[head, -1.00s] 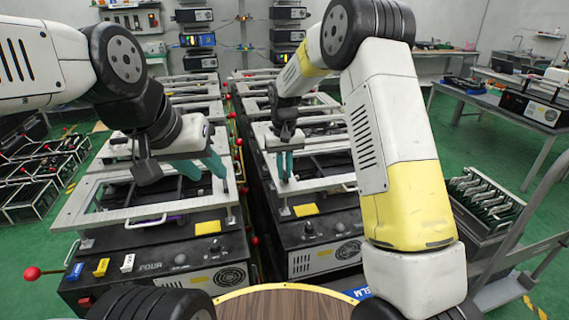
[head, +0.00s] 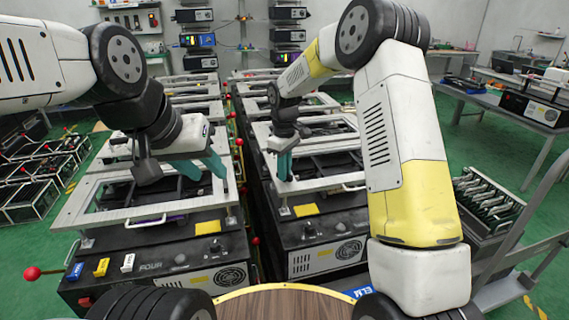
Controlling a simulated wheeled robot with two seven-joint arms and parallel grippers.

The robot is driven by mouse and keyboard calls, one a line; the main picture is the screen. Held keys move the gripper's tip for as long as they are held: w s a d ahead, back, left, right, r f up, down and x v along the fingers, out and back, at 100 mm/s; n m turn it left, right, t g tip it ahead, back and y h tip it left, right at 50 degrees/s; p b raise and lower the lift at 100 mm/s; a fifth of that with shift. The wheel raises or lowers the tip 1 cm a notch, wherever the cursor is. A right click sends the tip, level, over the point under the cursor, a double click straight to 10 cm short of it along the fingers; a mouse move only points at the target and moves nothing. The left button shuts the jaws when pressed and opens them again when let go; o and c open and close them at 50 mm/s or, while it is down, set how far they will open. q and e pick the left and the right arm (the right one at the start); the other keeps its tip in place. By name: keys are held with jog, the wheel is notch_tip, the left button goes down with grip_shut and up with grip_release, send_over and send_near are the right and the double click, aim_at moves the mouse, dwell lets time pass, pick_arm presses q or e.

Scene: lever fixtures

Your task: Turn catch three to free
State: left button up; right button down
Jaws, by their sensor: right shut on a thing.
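My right gripper (head: 284,178) has its teal fingers close together at the left side of the front fixture in the right row (head: 306,233). It is shut on a small part there, which the fingers mostly hide; I cannot tell whether this is catch three. My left gripper (head: 204,178) hangs over the light frame of the front fixture in the left row (head: 140,214), with its teal fingers apart and nothing visible between them. That fixture reads FOUR on its front. No label reading three is legible.
Red-knobbed levers stick out, one at the far left (head: 32,273) and several in the gap between the rows. Blue, yellow and white tags (head: 101,267) sit on the left fixture's front. A wooden round top (head: 285,302) is nearest me. A trolley stands at right.

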jog(key=n, duration=0.4)
jog(key=shift+n, duration=0.3)
jog(key=n, duration=0.4)
jog(key=shift+n, duration=0.4)
jog(key=c, duration=1.4)
grip_release()
jog(key=shift+c, duration=0.2)
jog(key=shift+r, duration=3.95)
jog(key=shift+r, duration=0.1)
